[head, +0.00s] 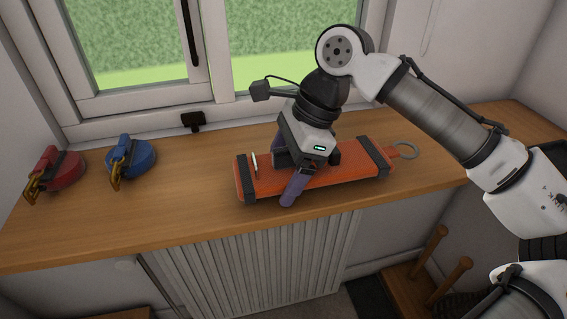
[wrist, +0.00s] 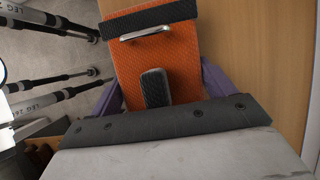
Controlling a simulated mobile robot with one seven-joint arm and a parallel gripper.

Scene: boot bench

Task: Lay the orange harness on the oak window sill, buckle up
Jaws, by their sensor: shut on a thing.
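The orange harness (head: 340,175) is a flat orange panel with dark straps across both ends and a metal ring at its right end. It lies flat on, or just above, the oak window sill (head: 190,198); I cannot tell if there is a small gap. My gripper (head: 293,182) points down over its middle, with purple fingers on either side of it, shut on it.
A red coiled leash (head: 62,172) and a blue one (head: 133,160), each with a brass clip, lie on the sill's left. The window stands behind, with a black latch (head: 193,121). A ribbed radiator (head: 250,265) is below. Wooden pegs (head: 440,265) rise at lower right.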

